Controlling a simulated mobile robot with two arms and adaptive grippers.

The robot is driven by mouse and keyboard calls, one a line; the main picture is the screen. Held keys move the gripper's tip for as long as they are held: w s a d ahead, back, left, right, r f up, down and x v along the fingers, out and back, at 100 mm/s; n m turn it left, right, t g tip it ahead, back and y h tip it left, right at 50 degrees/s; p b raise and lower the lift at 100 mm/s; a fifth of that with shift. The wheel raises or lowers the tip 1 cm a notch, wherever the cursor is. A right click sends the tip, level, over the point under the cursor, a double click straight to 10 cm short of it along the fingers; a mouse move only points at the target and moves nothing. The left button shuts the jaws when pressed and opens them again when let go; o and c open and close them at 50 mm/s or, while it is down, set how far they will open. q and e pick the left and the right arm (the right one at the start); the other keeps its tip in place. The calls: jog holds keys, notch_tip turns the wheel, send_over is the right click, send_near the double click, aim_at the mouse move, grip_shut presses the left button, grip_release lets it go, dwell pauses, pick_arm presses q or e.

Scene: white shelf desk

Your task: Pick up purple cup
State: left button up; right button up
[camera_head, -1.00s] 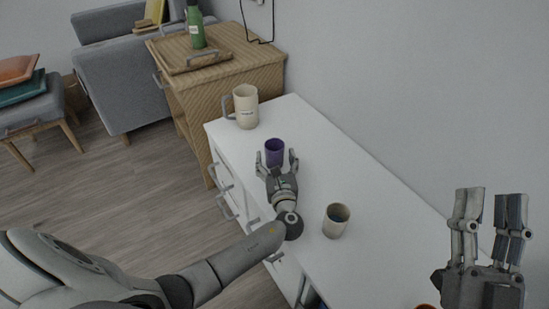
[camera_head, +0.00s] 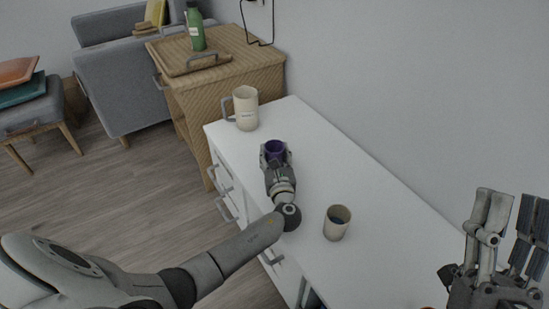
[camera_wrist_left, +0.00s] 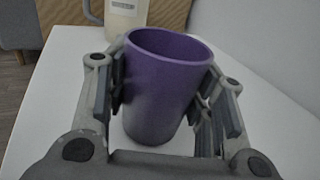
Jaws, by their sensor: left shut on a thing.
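The purple cup (camera_head: 275,148) stands upright on the white desk (camera_head: 345,185), near its far end. It fills the middle of the left wrist view (camera_wrist_left: 160,85), with its open rim facing up. My left gripper (camera_head: 275,156) is around the cup, with one finger pad against each side, shut on it. In the head view the gripper hides the cup's lower part. My right gripper (camera_head: 508,235) is at the right edge, away from the cup, with its fingers raised and apart, open and empty.
A cream mug with a handle (camera_head: 246,108) stands just beyond the purple cup. A beige cup (camera_head: 337,222) stands nearer, right of my left wrist. A wall runs along the desk's right side. A wooden cabinet (camera_head: 225,90) with a green bottle (camera_head: 195,30) is behind.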

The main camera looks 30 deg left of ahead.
pick_arm(q)
jog(key=shift+c, duration=0.9)
jog(key=shift+r, duration=0.1)
